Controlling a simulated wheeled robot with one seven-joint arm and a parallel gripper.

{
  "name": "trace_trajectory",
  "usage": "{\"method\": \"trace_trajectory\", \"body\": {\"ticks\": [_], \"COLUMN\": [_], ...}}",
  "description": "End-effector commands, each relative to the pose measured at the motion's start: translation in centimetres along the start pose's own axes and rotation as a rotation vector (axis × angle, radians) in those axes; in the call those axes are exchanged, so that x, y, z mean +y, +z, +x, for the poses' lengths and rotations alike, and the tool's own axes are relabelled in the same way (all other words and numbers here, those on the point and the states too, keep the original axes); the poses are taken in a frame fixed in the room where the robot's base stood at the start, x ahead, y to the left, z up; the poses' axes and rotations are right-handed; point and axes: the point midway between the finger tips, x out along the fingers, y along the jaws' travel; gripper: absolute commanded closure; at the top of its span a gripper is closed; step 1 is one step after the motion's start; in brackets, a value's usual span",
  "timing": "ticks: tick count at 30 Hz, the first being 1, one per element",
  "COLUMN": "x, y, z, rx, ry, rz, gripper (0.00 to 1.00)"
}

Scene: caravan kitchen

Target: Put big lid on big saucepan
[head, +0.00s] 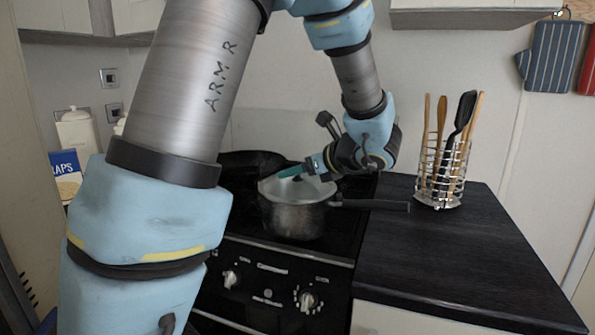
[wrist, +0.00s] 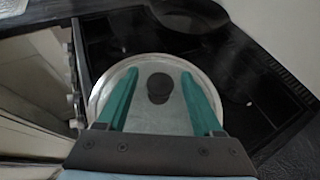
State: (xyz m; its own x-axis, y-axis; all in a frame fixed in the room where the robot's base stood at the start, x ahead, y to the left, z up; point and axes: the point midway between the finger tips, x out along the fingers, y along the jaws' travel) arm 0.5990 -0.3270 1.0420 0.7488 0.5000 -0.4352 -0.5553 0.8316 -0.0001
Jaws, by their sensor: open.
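The big saucepan (head: 293,222) is a metal pot standing on the stove, its dark handle (head: 375,204) pointing right. The big lid (head: 306,190) is silvery and lies over the saucepan's mouth, apparently on the rim; whether it sits fully flat I cannot tell. In the wrist view the lid (wrist: 145,122) is a round disc with a black knob (wrist: 159,88). My gripper (head: 291,171) is just above the lid. In the wrist view its green fingers (wrist: 160,78) are open on either side of the knob, apart from it. The lid hides the saucepan's inside.
A dark pan (head: 248,160) sits at the back of the stove (head: 262,250). A wire rack of utensils (head: 440,177) stands on the dark counter (head: 450,260) to the right. The front of that counter is clear. A wall cupboard (head: 460,14) hangs above.

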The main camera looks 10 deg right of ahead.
Motion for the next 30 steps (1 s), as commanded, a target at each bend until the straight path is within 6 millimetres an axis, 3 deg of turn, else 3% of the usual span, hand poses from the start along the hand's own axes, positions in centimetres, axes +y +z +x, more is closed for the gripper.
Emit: {"method": "trace_trajectory", "body": {"ticks": [9, 21, 30], "x": [-0.1, -0.1, 0.0], "y": [0.7, 0.5, 0.6], "z": [-0.8, -8.9, -12.1], "rx": [0.0, 0.0, 0.0], "ry": [-0.003, -0.005, -0.001], "rz": [-0.001, -0.001, -0.001], "gripper": [0.33, 0.33, 0.33]}}
